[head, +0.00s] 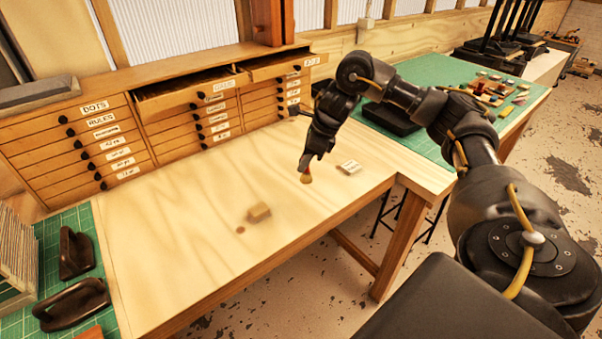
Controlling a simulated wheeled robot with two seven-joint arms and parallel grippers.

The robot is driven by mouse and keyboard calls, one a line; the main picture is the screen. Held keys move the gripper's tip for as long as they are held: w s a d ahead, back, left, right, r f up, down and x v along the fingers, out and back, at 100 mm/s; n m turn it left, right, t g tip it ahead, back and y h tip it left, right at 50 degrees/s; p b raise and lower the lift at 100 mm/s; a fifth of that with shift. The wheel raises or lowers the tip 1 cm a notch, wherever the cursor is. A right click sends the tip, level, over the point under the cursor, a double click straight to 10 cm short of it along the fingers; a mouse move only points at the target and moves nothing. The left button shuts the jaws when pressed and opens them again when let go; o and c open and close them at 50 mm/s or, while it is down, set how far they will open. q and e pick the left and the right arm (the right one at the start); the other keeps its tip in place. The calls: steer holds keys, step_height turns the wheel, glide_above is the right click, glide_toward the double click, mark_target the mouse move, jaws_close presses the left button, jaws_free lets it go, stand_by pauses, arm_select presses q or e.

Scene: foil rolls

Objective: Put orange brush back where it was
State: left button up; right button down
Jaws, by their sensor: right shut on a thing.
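My right gripper (311,160) points down over the wooden worktop (200,235), near its right part. It is shut on the orange brush (306,177). Only the brush's lower end, with a small orange-red part and tan bristles, shows below the fingers. The rest is hidden by the gripper. I cannot tell whether the bristles touch the worktop. My left gripper is not in view.
A small pale labelled block (348,167) lies just right of the brush. A tan block (258,213) lies nearer the front. Labelled drawers (110,145) line the back, with two top drawers (190,95) pulled out. Dark-handled tools (75,252) lie on the left green mat.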

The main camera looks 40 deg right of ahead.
steer(key=w+d+f+p, duration=0.1)
steer(key=w+f, duration=0.1)
steer(key=f, duration=0.1)
steer(key=w+d+f+p, duration=0.1)
steer(key=f, duration=0.2)
steer(key=w+d+f+p, duration=0.1)
steer(key=w+f+p, duration=0.1)
steer(key=f, duration=0.1)
steer(key=shift+w+d, duration=0.15)
steer(key=shift+w, duration=0.2)
steer(key=shift+f, duration=0.4)
steer(key=c, duration=1.2)
jaws_free()
steer(key=shift+c, duration=0.2)
steer(key=shift+r, duration=0.1)
